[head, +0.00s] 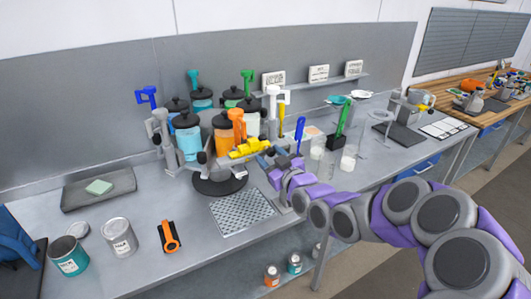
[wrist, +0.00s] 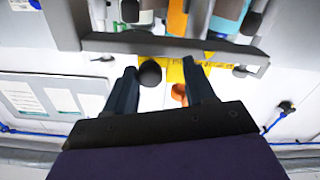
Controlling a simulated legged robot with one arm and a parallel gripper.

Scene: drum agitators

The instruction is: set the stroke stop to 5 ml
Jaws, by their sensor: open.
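A paint dispenser with several coloured canisters (head: 187,138) stands on the bench at centre. A yellow part (head: 250,148) is at its front; it also shows in the wrist view (wrist: 176,71), beyond the jaws. A dark round knob (wrist: 150,73) appears between the fingers, closer to the left one. I cannot tell which piece is the stroke stop, and no 5 ml mark is legible. My gripper (head: 277,158) is open at the dispenser's front right, close to the yellow part; its fingers (wrist: 160,76) show no hold on anything. I cannot tell whether they touch the knob.
A perforated plate (head: 241,211) lies in front of the dispenser. Cans (head: 118,237), an orange-and-black tool (head: 168,237) and a tray with a green sponge (head: 99,187) are to the left. Clear cups (head: 348,158) and a black holder (head: 337,141) stand right of my gripper.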

